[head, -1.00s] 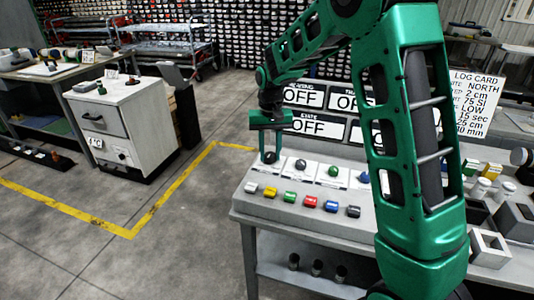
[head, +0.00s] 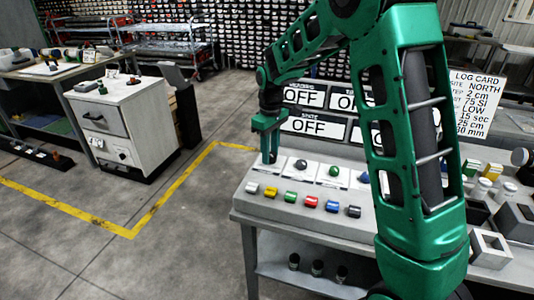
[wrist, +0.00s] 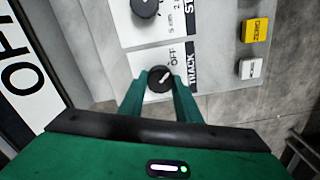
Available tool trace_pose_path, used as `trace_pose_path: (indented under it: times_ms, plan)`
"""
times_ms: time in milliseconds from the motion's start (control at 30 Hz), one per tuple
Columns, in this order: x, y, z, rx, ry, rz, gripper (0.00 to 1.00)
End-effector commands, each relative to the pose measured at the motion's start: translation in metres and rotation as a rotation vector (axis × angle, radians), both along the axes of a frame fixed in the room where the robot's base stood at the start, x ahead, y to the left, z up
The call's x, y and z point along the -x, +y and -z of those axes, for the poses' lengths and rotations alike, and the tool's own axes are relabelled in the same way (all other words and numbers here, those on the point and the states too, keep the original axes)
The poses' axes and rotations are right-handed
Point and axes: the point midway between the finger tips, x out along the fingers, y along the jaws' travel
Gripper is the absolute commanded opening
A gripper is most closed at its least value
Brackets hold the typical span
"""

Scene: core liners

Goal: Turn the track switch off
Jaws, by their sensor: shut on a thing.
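The track switch is a round black knob (wrist: 160,80) with a white pointer line, beside a black TRACK label (wrist: 190,66) and the printed word OFF. In the wrist view its pointer slants up and right, towards the printed OFF side. My gripper (wrist: 160,90) has one finger on each side of the knob and is shut on it. In the head view my gripper (head: 269,158) reaches down at the left end of the sloped console (head: 262,203) and hides most of the knob.
More knobs stand to the right along the console, including a dark one (head: 301,165) and a green one (head: 334,171). A row of coloured buttons (head: 291,197) runs along the front. White signs reading OFF (head: 312,127) stand behind. The floor left of the console is clear.

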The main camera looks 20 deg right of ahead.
Motion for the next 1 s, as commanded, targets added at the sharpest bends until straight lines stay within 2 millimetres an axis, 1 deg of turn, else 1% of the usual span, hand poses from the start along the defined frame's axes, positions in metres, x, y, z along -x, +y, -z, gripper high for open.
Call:
trace_pose_path:
  times_ms: [33, 300, 733, 767, 800, 833, 1000]
  plan:
    - [-0.0043, 0.0001, -0.0031, -0.001, -0.014, -0.019, 0.08]
    - [-0.0046, -0.0009, -0.0032, 0.0, -0.014, -0.077, 0.08]
    - [-0.0047, -0.0026, -0.0033, 0.002, -0.015, -0.081, 0.08]
    - [-0.0047, -0.0027, -0.0033, 0.002, -0.014, -0.08, 0.35]
    - [-0.0045, -0.0028, -0.0033, 0.001, -0.013, -0.08, 0.45]
    - [-0.0042, -0.0027, -0.0031, 0.002, -0.013, -0.08, 0.49]
    - [-0.0025, -0.0019, -0.0018, 0.001, -0.007, -0.082, 0.49]
